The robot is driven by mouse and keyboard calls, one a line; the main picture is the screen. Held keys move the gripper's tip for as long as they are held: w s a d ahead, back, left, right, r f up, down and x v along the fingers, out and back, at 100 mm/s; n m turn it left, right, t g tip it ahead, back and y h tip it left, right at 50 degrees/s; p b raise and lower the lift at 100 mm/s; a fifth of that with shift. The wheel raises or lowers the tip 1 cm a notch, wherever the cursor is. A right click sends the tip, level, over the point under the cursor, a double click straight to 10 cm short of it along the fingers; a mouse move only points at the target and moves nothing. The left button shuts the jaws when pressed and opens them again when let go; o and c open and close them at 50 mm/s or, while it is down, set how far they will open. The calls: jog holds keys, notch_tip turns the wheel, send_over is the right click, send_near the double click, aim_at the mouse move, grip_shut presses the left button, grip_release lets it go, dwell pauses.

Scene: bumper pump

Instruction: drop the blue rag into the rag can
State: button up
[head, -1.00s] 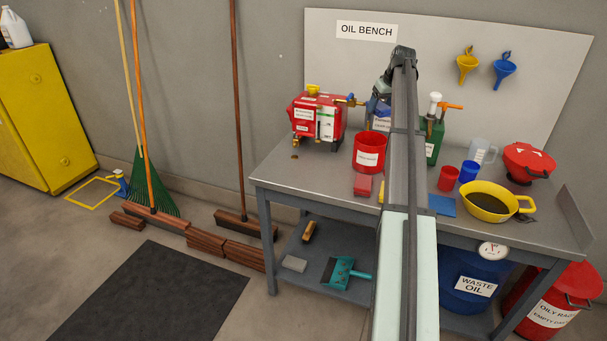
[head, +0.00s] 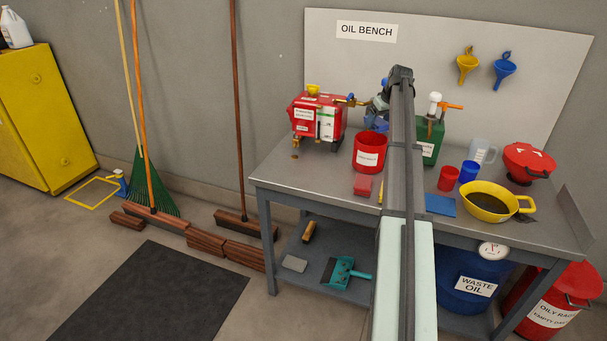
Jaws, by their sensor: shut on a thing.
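My gripper (head: 377,112) is at the far side of the bench, just above the small red can, partly hidden by my own arm. It is shut on a blue thing (head: 374,123), which looks like the blue rag and hangs just over the can's rim. The small red open can (head: 368,157) stands on the bench; its white label is too small to read. A flat blue square (head: 441,205) lies on the bench right of my arm. A red can labelled for oily rags (head: 550,312) stands on the floor at the lower right.
A blue waste oil drum (head: 470,280) stands below.

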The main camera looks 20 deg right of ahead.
jog(key=o, duration=1.1)
jog(key=v, duration=1.3)
jog(key=shift+s+r, duration=0.15)
jog(key=shift+r, duration=0.2)
